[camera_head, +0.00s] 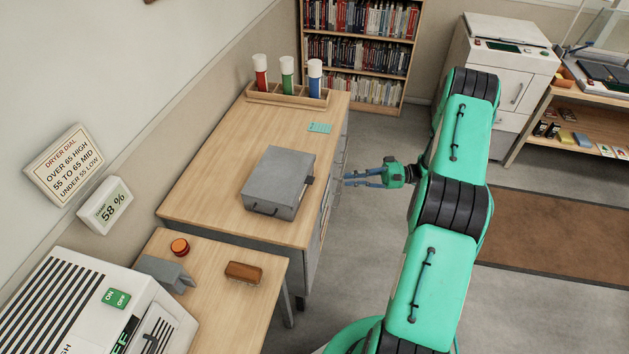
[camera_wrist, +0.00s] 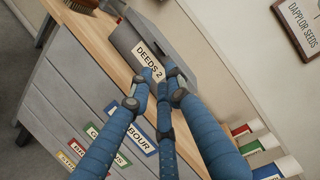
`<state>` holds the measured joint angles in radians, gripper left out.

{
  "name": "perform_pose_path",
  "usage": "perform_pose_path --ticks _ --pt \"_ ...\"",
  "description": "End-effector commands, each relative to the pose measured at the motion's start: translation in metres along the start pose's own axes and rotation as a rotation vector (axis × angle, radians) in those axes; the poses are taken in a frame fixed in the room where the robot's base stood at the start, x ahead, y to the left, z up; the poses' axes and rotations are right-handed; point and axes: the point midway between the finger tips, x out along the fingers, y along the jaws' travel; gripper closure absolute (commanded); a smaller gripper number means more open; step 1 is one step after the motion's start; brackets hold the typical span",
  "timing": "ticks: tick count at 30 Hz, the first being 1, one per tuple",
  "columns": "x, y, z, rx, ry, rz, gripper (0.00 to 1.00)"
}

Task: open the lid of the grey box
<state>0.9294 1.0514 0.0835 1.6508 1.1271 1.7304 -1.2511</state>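The grey box (camera_head: 278,178) sits on the wooden top of a drawer cabinet in the head view, its flat lid down. It has a dark handle on its near side and a small dark part on its right side. In the wrist view the grey box (camera_wrist: 182,42) carries a "DEEDS 2" label, partly covered by my fingers. My gripper (camera_head: 346,180) is just right of the box, beyond the cabinet's edge and apart from the box. In the wrist view my gripper (camera_wrist: 160,84) shows blue fingers spread with a gap, holding nothing.
A wooden rack (camera_head: 289,94) with red, green and blue tubes stands behind the box. A teal card (camera_head: 320,127) lies nearby. A lower table holds a brown brush (camera_head: 244,272) and an orange-red knob (camera_head: 180,247). Labelled drawers (camera_wrist: 85,105) face my gripper. The floor right of the cabinet is clear.

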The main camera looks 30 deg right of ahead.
Motion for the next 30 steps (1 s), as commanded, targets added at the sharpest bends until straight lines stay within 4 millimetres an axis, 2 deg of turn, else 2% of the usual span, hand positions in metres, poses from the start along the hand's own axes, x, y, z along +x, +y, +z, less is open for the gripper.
perform_pose_path --ticks 11,17,23,30 --pt "0.002 0.000 0.000 0.000 -0.001 0.001 0.83" --pt "0.014 0.000 0.000 0.000 -0.001 0.001 0.83" --pt "0.039 0.000 0.000 0.000 -0.003 0.000 0.83" --pt "0.078 0.000 0.000 0.001 -0.003 0.000 0.83"
